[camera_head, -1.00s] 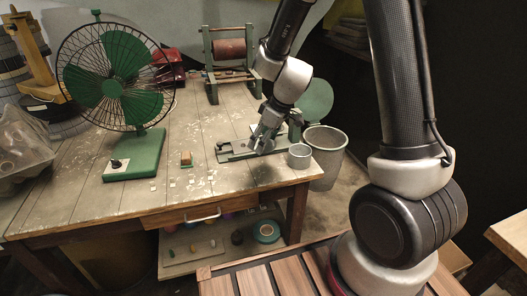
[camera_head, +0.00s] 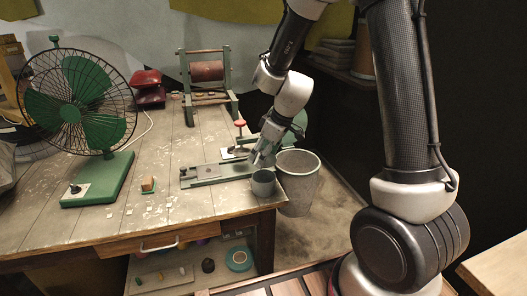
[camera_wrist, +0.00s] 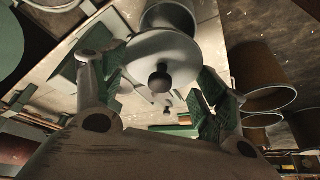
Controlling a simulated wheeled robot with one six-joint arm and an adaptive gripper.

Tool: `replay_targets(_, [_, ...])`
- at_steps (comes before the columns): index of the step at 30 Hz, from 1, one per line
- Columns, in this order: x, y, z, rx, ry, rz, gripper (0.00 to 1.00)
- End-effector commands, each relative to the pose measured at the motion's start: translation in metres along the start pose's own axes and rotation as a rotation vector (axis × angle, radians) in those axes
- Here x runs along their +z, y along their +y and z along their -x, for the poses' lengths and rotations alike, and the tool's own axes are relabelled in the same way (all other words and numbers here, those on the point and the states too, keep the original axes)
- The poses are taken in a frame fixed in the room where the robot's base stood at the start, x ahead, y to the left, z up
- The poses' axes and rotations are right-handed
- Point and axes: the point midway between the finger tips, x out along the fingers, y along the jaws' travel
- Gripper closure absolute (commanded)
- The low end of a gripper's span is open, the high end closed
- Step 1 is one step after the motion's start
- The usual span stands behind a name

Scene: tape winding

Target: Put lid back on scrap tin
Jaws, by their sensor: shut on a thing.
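The lid (camera_wrist: 150,48) is a pale round disc with a dark round knob (camera_wrist: 160,80), seen in the wrist view. My gripper (camera_wrist: 160,66) has its green-padded fingers on either side of the lid and is shut on it. In the head view, my gripper (camera_head: 257,157) is just behind and above the scrap tin (camera_head: 263,185), a small grey open cup at the table's front right corner. The lid is hard to make out there. An open round rim shows beyond the lid in the wrist view; I cannot tell surely whether it is the tin.
A low green metal fixture (camera_head: 205,172) lies left of the tin. A large grey bin (camera_head: 298,185) stands on the floor beside the table (camera_head: 190,205). A red-knobbed item (camera_head: 239,125) is behind my gripper. A green fan (camera_head: 75,110) stands at the left.

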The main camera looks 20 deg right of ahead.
Motion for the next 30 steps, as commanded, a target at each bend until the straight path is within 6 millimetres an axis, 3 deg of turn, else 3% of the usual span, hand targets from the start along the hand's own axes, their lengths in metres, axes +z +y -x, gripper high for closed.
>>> replay_targets(12, [0.016,0.0,-0.039,-0.001,-0.002,-0.002,0.44])
replay_targets(20, [0.021,0.0,-0.049,0.0,-0.001,-0.001,0.44])
replay_targets(25, [0.021,0.0,-0.049,0.0,-0.001,0.0,0.76])
replay_targets(27, [0.021,0.0,-0.049,0.0,-0.001,0.0,0.97])
replay_targets(30, [0.021,0.0,-0.05,-0.001,-0.002,-0.001,1.0])
